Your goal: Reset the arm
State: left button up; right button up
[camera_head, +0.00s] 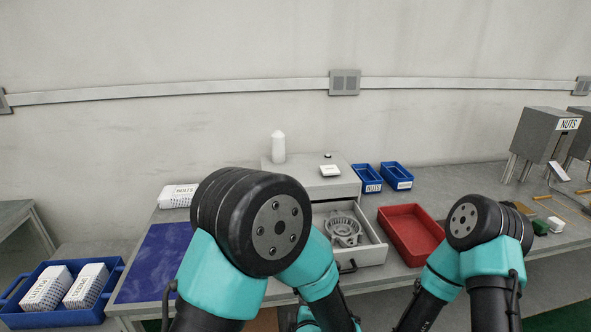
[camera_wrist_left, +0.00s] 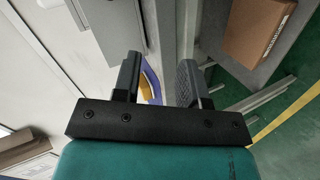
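My left arm (camera_head: 250,235) and my right arm (camera_head: 482,240) rise from the bottom edge of the head view, both folded with the elbows in front of the bench. Neither gripper shows in the head view. In the left wrist view my left gripper (camera_wrist_left: 160,82) has its two fingers apart with nothing held between them. A curved blue and yellow thing (camera_wrist_left: 150,80) shows behind the gap, too little of it to name. The right gripper is out of sight.
An open drawer (camera_head: 372,254) holds a grey alternator housing (camera_head: 343,229). A red tray (camera_head: 410,233), a blue mat (camera_head: 153,262) and two small blue bins (camera_head: 367,178) lie on the bench. A blue crate (camera_head: 58,318) with white boxes stands at left. A cardboard box (camera_wrist_left: 260,30) shows in the wrist view.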

pick_arm(q)
jog(key=a+f+m+g+h, duration=0.2)
jog(key=a+f+m+g, duration=0.45)
jog(key=a+f, duration=0.6)
jog(key=s+a+f+m+g+h, duration=0.2)
jog(key=s+a+f+m+g, duration=0.4)
jog(key=s+a+f, duration=0.3)
jog(key=s+a+m, duration=0.1)
jog(key=s+a, duration=0.2)
jog(key=shift+s+a+h, duration=0.25)
jog(key=shift+h, duration=0.15)
